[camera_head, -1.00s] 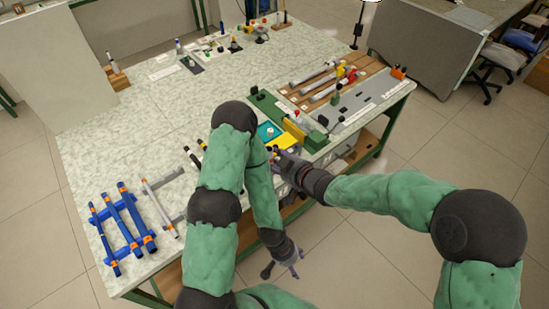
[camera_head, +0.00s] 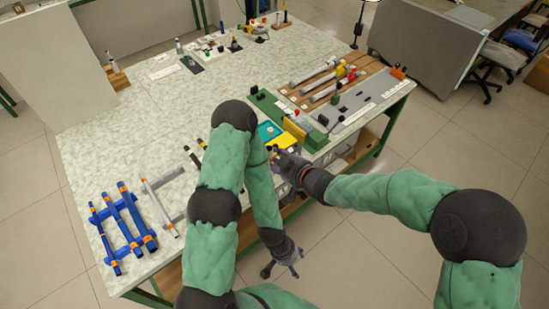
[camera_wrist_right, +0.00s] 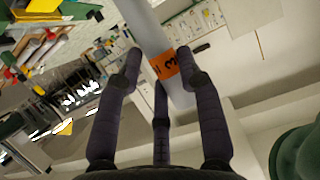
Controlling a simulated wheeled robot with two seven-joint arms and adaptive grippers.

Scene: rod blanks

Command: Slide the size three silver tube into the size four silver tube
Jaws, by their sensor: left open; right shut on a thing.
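My right gripper (camera_head: 288,162) is shut on a silver tube (camera_wrist_right: 150,28) with an orange label marked 3, which shows between its fingers (camera_wrist_right: 160,85) in the right wrist view. In the head view this gripper is at the table's front edge, and the held tube is hard to make out. Another silver tube (camera_head: 158,207) with orange marks lies across a grey stand at the table's left; its size mark is too small to read. My left gripper (camera_head: 283,262) is open and empty, low in front of the table and apart from both tubes.
Several blue tubes (camera_head: 132,213) with orange bands lie on a blue rack at the left end. A green fixture (camera_head: 275,112), a yellow block (camera_head: 295,131) and a grey board (camera_head: 366,98) are at the right. My left arm hides part of the middle table.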

